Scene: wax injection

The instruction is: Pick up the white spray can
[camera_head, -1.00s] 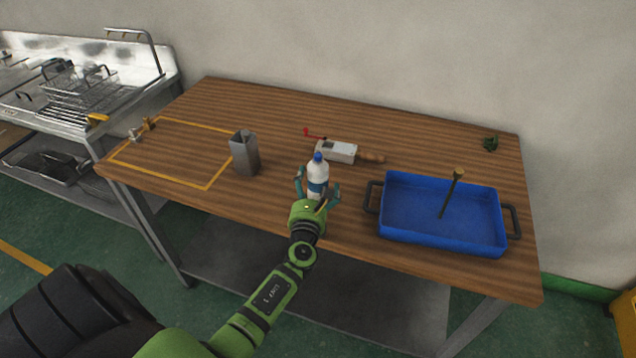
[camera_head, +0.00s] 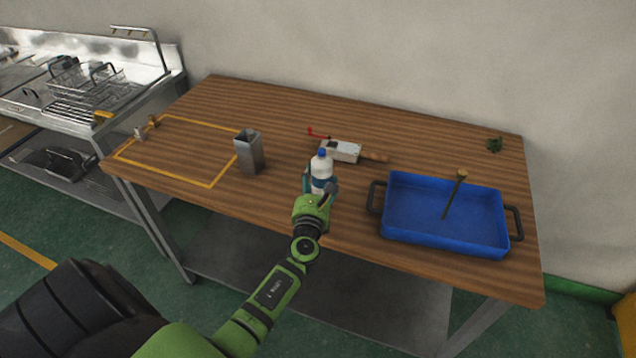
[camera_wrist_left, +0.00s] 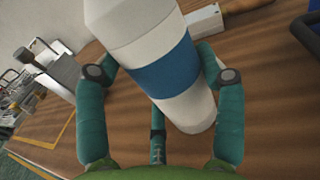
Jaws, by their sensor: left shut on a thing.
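The white spray can (camera_head: 321,170) has a blue cap and a blue band and stands upright near the middle of the wooden table. My left gripper (camera_head: 320,187) is shut around its lower body. In the left wrist view the can (camera_wrist_left: 150,30) fills the middle, with the teal fingers of my left gripper (camera_wrist_left: 160,85) on either side of it. I cannot tell whether the can's base touches the table. My right gripper is not in view.
A blue tray (camera_head: 400,234) with a stick in it stands to the right. A grey metal container (camera_head: 249,154) stands to the left, by a yellow outlined area. A white device with a wooden handle (camera_head: 343,151) lies just behind the can. The back middle is clear.

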